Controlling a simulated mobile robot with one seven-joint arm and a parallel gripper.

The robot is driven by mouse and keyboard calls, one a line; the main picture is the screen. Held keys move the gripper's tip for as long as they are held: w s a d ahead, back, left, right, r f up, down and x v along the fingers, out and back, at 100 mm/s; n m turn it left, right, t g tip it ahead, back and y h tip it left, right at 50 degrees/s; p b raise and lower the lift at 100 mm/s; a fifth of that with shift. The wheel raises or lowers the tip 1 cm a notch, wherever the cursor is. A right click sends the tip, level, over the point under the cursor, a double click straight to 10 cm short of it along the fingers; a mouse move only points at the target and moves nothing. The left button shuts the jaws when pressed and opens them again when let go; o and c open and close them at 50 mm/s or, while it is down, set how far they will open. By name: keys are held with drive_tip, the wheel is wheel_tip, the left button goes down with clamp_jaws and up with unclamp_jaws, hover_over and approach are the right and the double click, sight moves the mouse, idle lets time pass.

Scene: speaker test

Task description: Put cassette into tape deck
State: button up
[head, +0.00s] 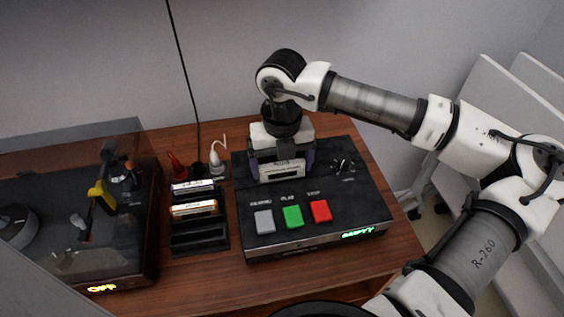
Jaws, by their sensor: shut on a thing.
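The tape deck (340,205) is a black box on the wooden table, with grey, green and red buttons on top and a lit green display reading EMPTY at its front. My gripper (282,172) points down over the back left part of the deck. It is shut on a cassette (281,171) with a pale label, held between its two fingers. The cassette is at or just above the deck's top; I cannot tell whether it touches or sits in a slot, as the gripper hides that area.
A black rack (200,238) with two more cassettes stands left of the deck. A record player (75,215) with a clear cover and an OFF display fills the table's left. Plugs and a cable (216,158) lie behind the rack. A narrow wooden strip (310,285) is bare in front.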

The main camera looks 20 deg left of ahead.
drive_tip(key=shift+f+b, duration=0.6)
drive_tip(key=o, duration=0.7)
drive_tip(key=shift+r, duration=0.15)
drive_tip(key=shift+r+p, duration=1.15)
drive_tip(key=shift+r, duration=1.3)
